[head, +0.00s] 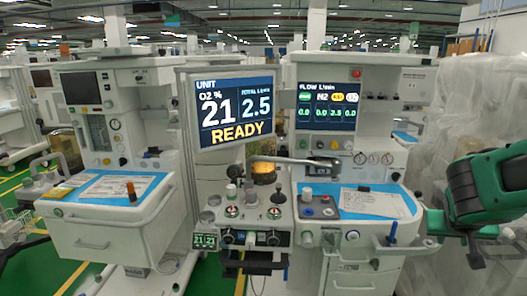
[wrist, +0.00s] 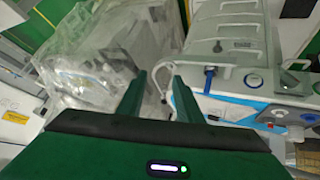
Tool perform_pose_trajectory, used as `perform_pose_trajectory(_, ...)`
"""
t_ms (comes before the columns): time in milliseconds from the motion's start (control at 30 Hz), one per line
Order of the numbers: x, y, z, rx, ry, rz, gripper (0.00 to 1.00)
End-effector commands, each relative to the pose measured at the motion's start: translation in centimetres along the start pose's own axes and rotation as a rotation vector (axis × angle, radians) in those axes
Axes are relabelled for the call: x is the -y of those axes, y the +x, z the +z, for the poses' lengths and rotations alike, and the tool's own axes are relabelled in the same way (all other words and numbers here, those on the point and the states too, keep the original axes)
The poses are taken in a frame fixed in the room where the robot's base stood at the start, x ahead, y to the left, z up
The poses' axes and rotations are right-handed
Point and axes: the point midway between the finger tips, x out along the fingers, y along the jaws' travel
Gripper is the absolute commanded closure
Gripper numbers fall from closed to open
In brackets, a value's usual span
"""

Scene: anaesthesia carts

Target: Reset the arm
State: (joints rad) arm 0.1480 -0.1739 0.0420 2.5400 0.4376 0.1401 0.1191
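My arm is green and black and stands at the right edge of the head view. My gripper (wrist: 155,95) shows in the wrist view as two dark green fingers with a clear gap between them. It is open, and nothing is visible between the fingers. In the head view the fingertips cannot be made out clearly. The gripper is to the right of the anaesthesia cart (head: 352,260), apart from its worktop as far as I can tell.
A screen (head: 235,112) reads READY, with a flow display (head: 327,105) beside it. A second cart (head: 110,235) with a blue-topped drawer stands left. Plastic-wrapped equipment (head: 450,110) fills the right side. Green floor (head: 35,265) shows at lower left.

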Motion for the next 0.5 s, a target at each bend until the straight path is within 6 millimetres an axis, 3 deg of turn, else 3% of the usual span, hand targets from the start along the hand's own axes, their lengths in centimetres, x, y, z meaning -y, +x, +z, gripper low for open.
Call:
perform_pose_trajectory(100,-2.1,-2.3,4.4,0.166,0.054,-0.018,0.68)
perform_pose_trajectory(300,-3.6,-7.2,12.0,0.443,0.109,-0.099,0.68)
perform_pose_trajectory(500,-3.9,-12.0,17.0,0.638,0.126,-0.189,0.68)
